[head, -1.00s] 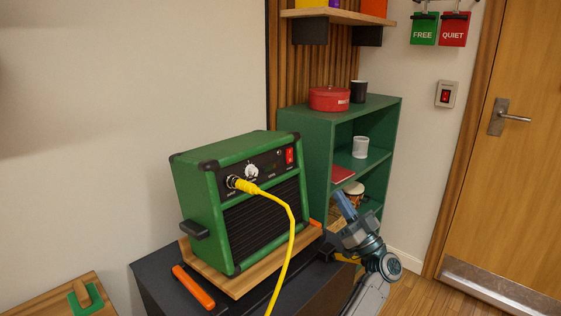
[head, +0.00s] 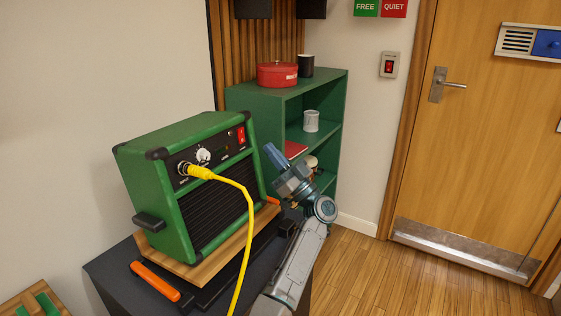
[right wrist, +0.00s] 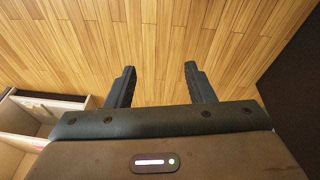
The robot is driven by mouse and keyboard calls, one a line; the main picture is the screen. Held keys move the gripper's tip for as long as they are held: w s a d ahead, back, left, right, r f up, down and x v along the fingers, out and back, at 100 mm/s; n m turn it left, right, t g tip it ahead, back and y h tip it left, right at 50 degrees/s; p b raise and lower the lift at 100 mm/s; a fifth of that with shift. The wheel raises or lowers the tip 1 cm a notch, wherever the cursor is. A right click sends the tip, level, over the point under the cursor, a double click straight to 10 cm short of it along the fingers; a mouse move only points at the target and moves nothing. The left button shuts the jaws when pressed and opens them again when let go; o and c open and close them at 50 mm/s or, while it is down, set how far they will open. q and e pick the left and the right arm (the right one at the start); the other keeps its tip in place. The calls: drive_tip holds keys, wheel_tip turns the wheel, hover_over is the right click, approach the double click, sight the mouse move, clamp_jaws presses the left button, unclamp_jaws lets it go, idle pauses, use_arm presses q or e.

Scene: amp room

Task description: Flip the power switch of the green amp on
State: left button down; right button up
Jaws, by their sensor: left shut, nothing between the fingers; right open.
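The green amp (head: 180,137) stands on a wooden board (head: 210,268) on a dark cabinet, in the head view. Its red power switch (head: 241,136) is at the right end of the black control panel. I cannot tell which way the switch is set. A yellow cable (head: 248,215) is plugged into the panel's left end, beside a white knob (head: 203,155). My left gripper (head: 270,150) is shut and empty, its fingertips pointing up, just right of the switch and apart from it in the picture. My right gripper (right wrist: 160,80) is open and empty above the wooden floor in the right wrist view.
A green shelf (head: 300,92) with a red pot (head: 277,75) stands behind. A red wall switch (head: 389,66) is beside the door (head: 450,150). Open floor lies at the right.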

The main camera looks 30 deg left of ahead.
sight(242, 135)
use_arm(q)
drive_tip(key=shift+w+a+r+p, duration=0.15)
drive_tip(key=shift+a+r, duration=0.25)
drive_tip(key=shift+a, duration=0.75)
drive_tip(key=shift+w+a+r+p, duration=0.15)
drive_tip(key=shift+a+r, duration=0.3)
drive_tip(key=shift+a, duration=0.75)
drive_tip(key=shift+a+r+p, duration=0.2)
drive_tip(key=shift+a+r, duration=0.2)
drive_tip(key=shift+a, duration=0.75)
use_arm(e)
drive_tip(key=shift+s+d+f, duration=0.1)
drive_tip(key=shift+f, duration=0.95)
drive_tip(key=shift+s+d+f, duration=0.1)
drive_tip(key=shift+f, duration=0.95)
use_arm(q)
drive_tip(key=shift+a+p, duration=0.2)
drive_tip(key=shift+p, duration=0.15)
use_arm(e)
drive_tip(key=shift+s+d+f, duration=0.1)
drive_tip(key=shift+s+f, duration=0.05)
drive_tip(key=shift+f, duration=0.5)
drive_tip(key=shift+s+f, duration=0.1)
drive_tip(key=shift+f, duration=0.5)
